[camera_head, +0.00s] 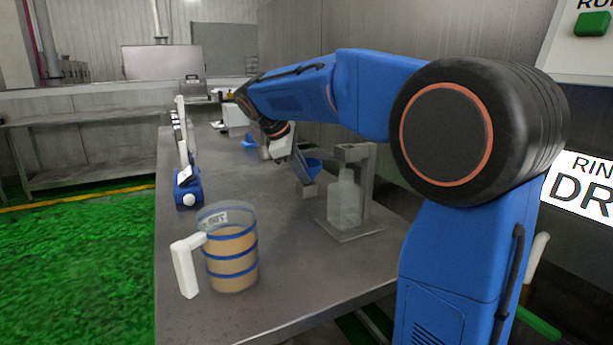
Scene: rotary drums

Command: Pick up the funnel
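A blue piece that looks like the funnel (313,165) shows at the middle of the steel bench, just left of a grey stand with a clear bottle. It is small here and partly covered, so its full shape is unclear. My gripper (301,178) hangs from the end of my blue arm and points down, right beside the blue piece. Its fingers are small and partly merged with the things around them. I cannot tell whether they touch or hold the blue piece.
A jug (230,252) with blue bands and brown contents stands at the bench's near left. The clear bottle (344,203) sits in its grey stand (365,228) to the right. A blue-and-white device (188,187) stands at the left edge. The front of the bench (310,275) is clear.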

